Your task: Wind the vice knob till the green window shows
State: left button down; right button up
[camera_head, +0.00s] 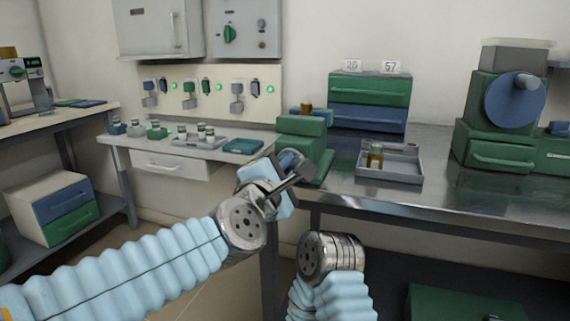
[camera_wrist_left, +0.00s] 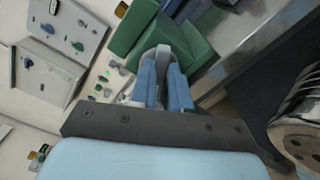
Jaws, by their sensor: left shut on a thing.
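The green vice (camera_head: 302,128) stands at the left front corner of the metal bench. It also shows at the top of the left wrist view (camera_wrist_left: 135,25). Its grey knob (camera_wrist_left: 157,52) is between the blue fingers of my left gripper (camera_wrist_left: 165,80), which is shut on it. In the head view my left gripper (camera_head: 284,176) is at the vice's front, covering most of the knob. I cannot make out a green window on the vice. The end of my right arm shows below the bench edge, but its gripper fingers are not visible.
A grey tray (camera_head: 405,167) with a small amber jar (camera_head: 375,157) is right of the vice. Green and blue drawers (camera_head: 369,100) stand behind, a green machine with a blue disc (camera_head: 515,100) at right. A side table (camera_head: 174,152) with small containers is left.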

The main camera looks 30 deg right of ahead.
pick_arm(q)
jog(key=m+p, duration=0.1)
jog(key=m, duration=0.3)
jog(key=shift+f+m, duration=0.1)
jog(key=shift+m, duration=0.2)
jog(key=shift+w+a+f+m+p, duration=0.15)
jog(key=shift+m+p, duration=0.5)
jog(key=shift+m, duration=3.9)
jog(key=shift+w+a+f+m+p, duration=0.15)
jog(key=shift+m+p, duration=0.45)
jog(key=shift+m, duration=3.9)
jog(key=shift+w+a+f+m+p, duration=0.2)
jog(key=shift+m+p, duration=0.45)
jog(key=shift+m, duration=3.9)
jog(key=shift+s+d, duration=0.1)
jog(key=shift+d, duration=0.05)
jog(key=c, duration=1.1)
grip_release()
jog(key=shift+r, duration=0.1)
